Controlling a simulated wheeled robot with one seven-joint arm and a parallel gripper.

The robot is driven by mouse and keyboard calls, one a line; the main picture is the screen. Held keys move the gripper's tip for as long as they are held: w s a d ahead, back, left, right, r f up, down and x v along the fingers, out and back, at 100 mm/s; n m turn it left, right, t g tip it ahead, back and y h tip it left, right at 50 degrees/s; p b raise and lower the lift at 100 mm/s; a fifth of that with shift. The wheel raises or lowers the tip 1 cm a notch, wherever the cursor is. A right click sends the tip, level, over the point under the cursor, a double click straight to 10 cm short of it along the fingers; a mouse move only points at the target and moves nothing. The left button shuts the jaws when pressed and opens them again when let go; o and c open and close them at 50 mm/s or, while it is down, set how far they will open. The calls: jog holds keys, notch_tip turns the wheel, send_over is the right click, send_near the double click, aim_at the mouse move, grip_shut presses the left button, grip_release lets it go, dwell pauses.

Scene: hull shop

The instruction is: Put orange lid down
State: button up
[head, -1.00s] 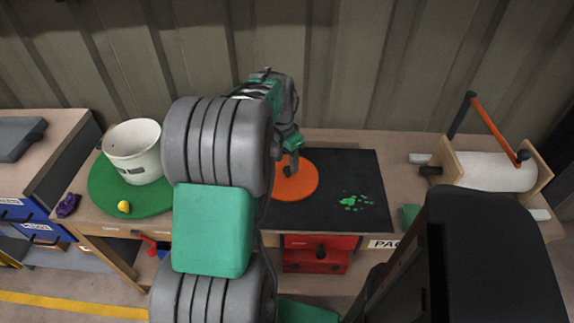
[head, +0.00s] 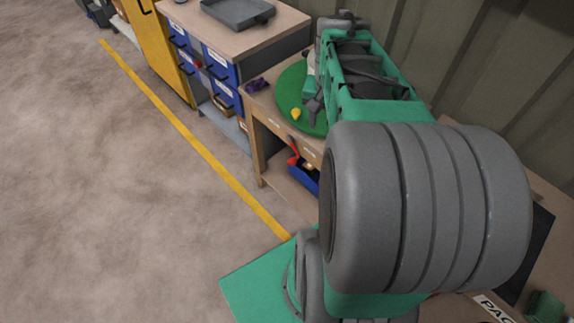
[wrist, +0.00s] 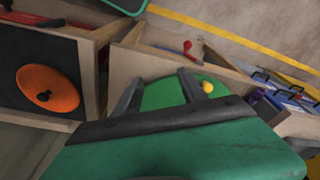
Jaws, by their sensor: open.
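The orange lid (wrist: 48,88), a flat disc with a dark knob, lies on the black mat (wrist: 22,46) at the left of the wrist view. In the head view my arm hides the lid. My gripper (wrist: 158,86) is open and empty, well to the right of the lid in the wrist view. In the head view my gripper (head: 312,106) is over the round green mat (head: 290,92), close to a yellow ball (head: 296,114). The ball also shows beside one finger in the wrist view (wrist: 208,87).
A purple object (head: 257,85) lies on the bench near the green mat. A bench with blue drawers (head: 221,68) and a grey tray (head: 238,12) stands further left. A blue bin (head: 302,174) sits below the bench. The floor at left is open past a yellow line (head: 190,140).

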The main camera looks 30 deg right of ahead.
jog(key=s+a+f+n, duration=0.1)
jog(key=a+n, duration=0.4)
jog(key=a, duration=0.5)
jog(key=s+a+f+n+y, duration=0.1)
jog(key=a+n, duration=0.4)
jog(key=a, duration=0.5)
jog(key=shift+f+t+y, duration=0.3)
jog(key=shift+f+t, duration=0.1)
jog(key=shift+f, duration=0.4)
